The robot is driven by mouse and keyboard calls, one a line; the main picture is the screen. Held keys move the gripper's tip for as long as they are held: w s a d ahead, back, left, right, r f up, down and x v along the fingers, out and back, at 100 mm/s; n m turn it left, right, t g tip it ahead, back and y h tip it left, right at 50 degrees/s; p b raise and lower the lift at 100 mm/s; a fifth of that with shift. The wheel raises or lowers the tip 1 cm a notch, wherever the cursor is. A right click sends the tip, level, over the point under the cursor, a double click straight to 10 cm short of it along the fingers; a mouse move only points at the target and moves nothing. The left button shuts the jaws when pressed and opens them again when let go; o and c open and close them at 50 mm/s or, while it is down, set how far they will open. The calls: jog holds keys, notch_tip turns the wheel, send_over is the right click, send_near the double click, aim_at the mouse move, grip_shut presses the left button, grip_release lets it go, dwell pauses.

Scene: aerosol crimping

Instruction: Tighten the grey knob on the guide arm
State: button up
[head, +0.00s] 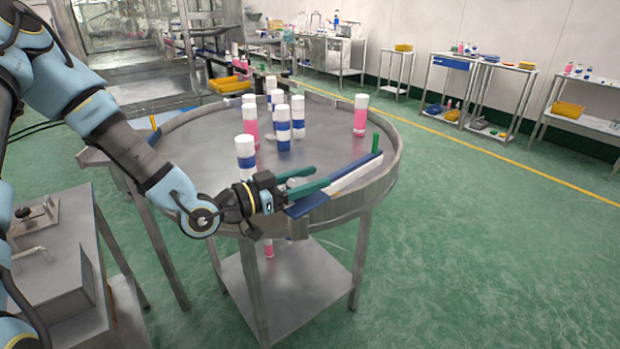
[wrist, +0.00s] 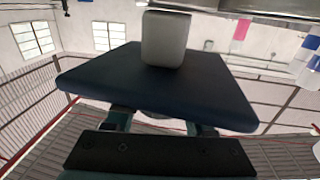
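The guide arm (head: 352,174) is a blue and white bar along the near right rim of the round metal table. In the wrist view its dark blue end plate (wrist: 150,88) fills the middle, with the grey knob (wrist: 166,40) standing at its far edge. In the head view I cannot make out the knob clearly beside my fingers. My gripper (head: 320,178) is at the near end of the guide arm, its teal fingers apart. In the wrist view the fingers run under the plate and their tips are hidden. I see nothing held.
Several white-capped cans, blue (head: 283,128) and pink (head: 360,115), stand on the round table (head: 200,140). A green post (head: 375,143) rises by the guide arm. A metal bench (head: 60,250) stands at the left. The green floor on the right is clear.

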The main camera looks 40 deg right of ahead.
aim_at(287, 185)
grip_shut()
jog(key=shift+g, duration=0.3)
jog(key=shift+s+m+g+y+b, duration=0.25)
jog(key=shift+m+g+y+b, duration=0.1)
jog(key=shift+m+g, duration=0.5)
jog(key=o, duration=0.5)
grip_release()
jog(key=shift+a, duration=0.1)
jog(key=b+v, duration=0.3)
jog(key=v, duration=0.7)
jog(key=shift+w+a+b, duration=0.15)
jog(key=shift+a+b, duration=0.15)
jog(key=shift+a, duration=0.05)
